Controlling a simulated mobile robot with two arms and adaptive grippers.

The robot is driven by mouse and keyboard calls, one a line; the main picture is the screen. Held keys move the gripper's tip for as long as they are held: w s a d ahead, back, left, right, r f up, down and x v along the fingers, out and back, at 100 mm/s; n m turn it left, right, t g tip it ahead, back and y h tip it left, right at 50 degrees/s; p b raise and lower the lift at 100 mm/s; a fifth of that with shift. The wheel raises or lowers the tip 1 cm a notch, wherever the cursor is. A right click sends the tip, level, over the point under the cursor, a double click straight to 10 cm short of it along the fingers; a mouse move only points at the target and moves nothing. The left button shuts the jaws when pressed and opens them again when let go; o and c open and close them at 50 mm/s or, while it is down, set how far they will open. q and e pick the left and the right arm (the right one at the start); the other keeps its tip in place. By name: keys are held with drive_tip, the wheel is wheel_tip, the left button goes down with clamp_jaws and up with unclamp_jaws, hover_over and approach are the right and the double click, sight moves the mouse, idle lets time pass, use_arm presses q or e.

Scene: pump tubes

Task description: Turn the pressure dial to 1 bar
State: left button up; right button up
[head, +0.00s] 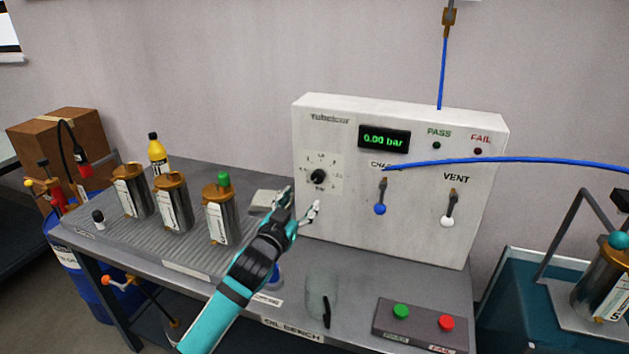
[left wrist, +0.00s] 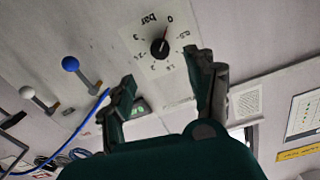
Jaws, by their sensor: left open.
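The pressure dial (head: 318,177) is a black round knob on a white scale plate at the left of the white tester's front panel. In the left wrist view the dial (left wrist: 159,47) appears turned over, and its pointer line is near the 0 mark. The green display (head: 384,139) reads 0.00 bar. My left gripper (head: 300,199) is open and empty, below and a little left of the dial, apart from it. In the left wrist view the fingers (left wrist: 164,75) stand either side below the knob. My right gripper is not in view.
The charge lever (head: 380,197) with a blue ball and the vent lever (head: 450,209) with a white ball are right of the dial. A blue hose (head: 520,160) crosses the panel. Several metal canisters (head: 172,203) stand at left. A green and red button box (head: 420,325) sits in front.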

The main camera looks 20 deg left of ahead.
sight(316, 179)
use_arm(q)
drive_tip(key=w, duration=0.9)
drive_tip(key=shift+w+d, duration=0.15)
drive_tip(key=shift+d, duration=0.15)
drive_tip(key=shift+w, duration=0.45)
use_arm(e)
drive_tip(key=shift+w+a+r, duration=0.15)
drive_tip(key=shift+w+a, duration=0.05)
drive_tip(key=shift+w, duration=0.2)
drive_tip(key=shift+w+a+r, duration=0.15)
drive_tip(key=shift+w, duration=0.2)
use_arm(q)
drive_tip(key=c, duration=1.1)
drive_tip(key=shift+c, duration=0.2)
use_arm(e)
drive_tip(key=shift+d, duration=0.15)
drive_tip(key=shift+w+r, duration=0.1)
